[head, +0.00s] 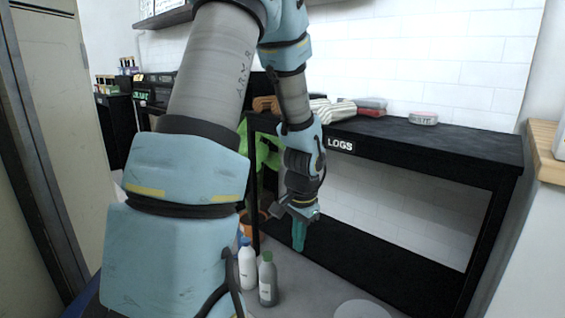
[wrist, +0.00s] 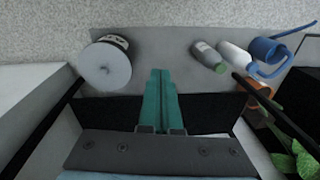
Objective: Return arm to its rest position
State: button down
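My arm reaches down from the top of the head view, bent at its joints. My gripper (head: 299,240) points downward in front of the black table, with its teal fingers low beside the table's front edge. In the wrist view the two teal fingers (wrist: 160,72) lie together along their length. My gripper is shut, and nothing shows between the fingers.
A black table (head: 440,143) labelled LOGS stands close behind my gripper, with folded cloths (head: 330,112) on top. On the floor are a grey bottle (head: 267,283), a white bottle (head: 247,268), a blue watering can (wrist: 266,50) and a round white-topped container (wrist: 105,66).

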jog(key=s+a+r+n, duration=0.8)
jog(key=a+r+n, duration=0.1)
jog(key=a, duration=0.2)
notch_tip(320, 180, up, 38)
jog(key=p, duration=3.8)
jog(key=shift+w+f+m+t+h, duration=0.15)
jog(key=shift+w+m+t+h, duration=0.15)
jog(key=shift+w, duration=0.1)
